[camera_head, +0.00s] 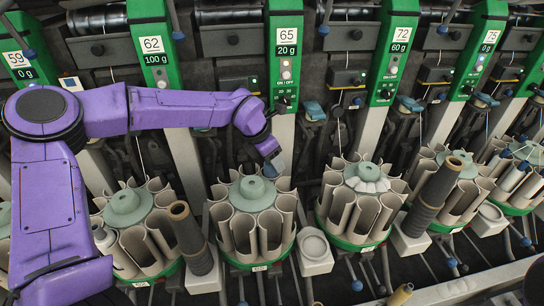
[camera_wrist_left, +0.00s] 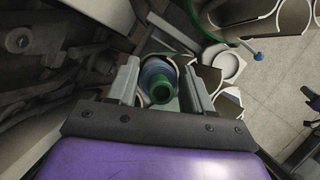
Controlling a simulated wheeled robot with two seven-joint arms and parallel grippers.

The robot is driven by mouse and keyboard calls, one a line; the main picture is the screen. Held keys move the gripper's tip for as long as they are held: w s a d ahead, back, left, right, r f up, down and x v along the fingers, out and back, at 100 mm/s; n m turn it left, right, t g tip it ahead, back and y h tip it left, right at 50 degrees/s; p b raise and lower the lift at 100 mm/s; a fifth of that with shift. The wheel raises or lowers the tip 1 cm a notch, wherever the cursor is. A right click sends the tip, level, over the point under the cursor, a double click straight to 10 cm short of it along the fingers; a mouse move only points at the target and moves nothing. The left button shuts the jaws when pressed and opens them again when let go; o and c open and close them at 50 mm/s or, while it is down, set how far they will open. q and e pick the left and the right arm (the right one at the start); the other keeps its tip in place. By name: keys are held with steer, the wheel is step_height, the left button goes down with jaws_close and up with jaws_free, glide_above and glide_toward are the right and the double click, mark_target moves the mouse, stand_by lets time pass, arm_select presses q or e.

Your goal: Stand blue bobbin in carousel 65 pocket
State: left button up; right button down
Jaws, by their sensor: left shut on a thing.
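The blue bobbin (camera_wrist_left: 154,69) shows in the left wrist view as a blue ring around a green tube end with a dark hole. My left gripper (camera_wrist_left: 161,84) is shut on it, one finger on each side. In the head view the gripper (camera_head: 271,158) is above the back right of the carousel under the 65 panel, and a bit of the blue bobbin (camera_head: 274,168) shows below it. This carousel (camera_head: 245,232) has beige open-sided pockets around a pale green hub (camera_head: 252,190). I cannot tell whether the bobbin's lower end is inside a pocket. My right gripper is not in view.
The green 65 panel (camera_head: 286,60) rises behind the gripper. Neighbouring carousels stand left (camera_head: 138,235) and right (camera_head: 355,212). Dark cones (camera_head: 190,238) (camera_head: 436,195) stand between carousels. An empty pale holder (camera_head: 314,250) is at the right of carousel 65. Dark winder parts crowd the back.

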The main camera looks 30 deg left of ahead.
arm_select(q)
steer(key=shift+f+b, duration=0.35)
steer(key=shift+f, duration=0.4)
steer(key=o, duration=1)
steer(key=shift+r, duration=0.1)
steer(key=v, duration=1)
steer(key=shift+s+r, duration=0.1)
steer(key=shift+r, duration=0.05)
